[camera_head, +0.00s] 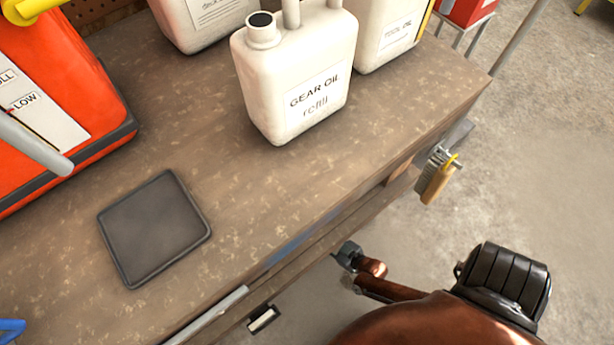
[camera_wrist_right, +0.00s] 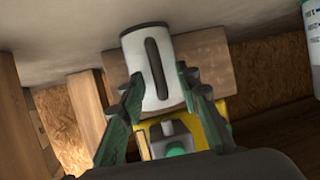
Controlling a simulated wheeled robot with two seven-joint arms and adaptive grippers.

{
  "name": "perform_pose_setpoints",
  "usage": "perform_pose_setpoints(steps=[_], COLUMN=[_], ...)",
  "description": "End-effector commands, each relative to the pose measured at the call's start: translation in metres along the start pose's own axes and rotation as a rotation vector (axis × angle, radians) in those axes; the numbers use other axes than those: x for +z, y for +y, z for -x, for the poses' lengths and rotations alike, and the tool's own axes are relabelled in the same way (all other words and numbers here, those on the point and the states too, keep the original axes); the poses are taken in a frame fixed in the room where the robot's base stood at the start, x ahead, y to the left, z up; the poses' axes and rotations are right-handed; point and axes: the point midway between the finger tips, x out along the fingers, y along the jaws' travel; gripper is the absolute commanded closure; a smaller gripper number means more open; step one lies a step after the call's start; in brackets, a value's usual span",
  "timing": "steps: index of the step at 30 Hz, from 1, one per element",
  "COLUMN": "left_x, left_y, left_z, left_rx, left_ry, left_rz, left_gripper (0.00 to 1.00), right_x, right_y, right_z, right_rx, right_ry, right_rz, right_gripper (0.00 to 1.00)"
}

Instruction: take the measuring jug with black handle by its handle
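The measuring jug (camera_wrist_right: 143,70) shows in the right wrist view as a white cylinder with a dark upright handle (camera_wrist_right: 157,67) facing the camera. My right gripper (camera_wrist_right: 160,82) is open, with its green fingers apart in front of the jug. The fingertips overlap the jug's left and right edges in the picture, and the handle lies between them. I cannot tell whether they touch it. I do not make out the measuring jug in the head view. My left gripper is not in view.
In the head view a workbench (camera_head: 235,195) bears a dark square mat (camera_head: 155,228), a white gear oil can (camera_head: 295,75), other white cans and an orange machine (camera_head: 55,105). A brush (camera_head: 437,178) hangs at its edge. Wooden boards (camera_wrist_right: 95,105) flank the jug in the wrist view.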

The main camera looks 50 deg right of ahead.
Motion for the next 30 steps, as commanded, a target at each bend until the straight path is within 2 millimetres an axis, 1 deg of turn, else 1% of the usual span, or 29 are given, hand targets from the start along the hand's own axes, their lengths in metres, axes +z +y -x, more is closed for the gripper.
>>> perform_pose_setpoints(steps=[2,11,24,30], left_x=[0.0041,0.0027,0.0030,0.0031], left_y=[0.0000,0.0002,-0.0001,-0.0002], left_z=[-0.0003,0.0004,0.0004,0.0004], left_rx=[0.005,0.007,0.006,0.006], left_ry=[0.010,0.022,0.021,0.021], left_rz=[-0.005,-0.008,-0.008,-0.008], left_gripper=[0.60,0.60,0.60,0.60], right_x=[0.0019,-0.0006,-0.0001,0.0001], right_y=[0.0004,0.0002,0.0002,0.0002], right_z=[-0.0042,-0.0063,-0.0061,-0.0059], right_rx=[0.001,0.000,0.000,0.000], right_ry=[-0.002,0.000,-0.001,-0.001], right_rz=[0.000,0.000,0.000,0.000], right_gripper=[0.69,0.69,1.00,1.00])
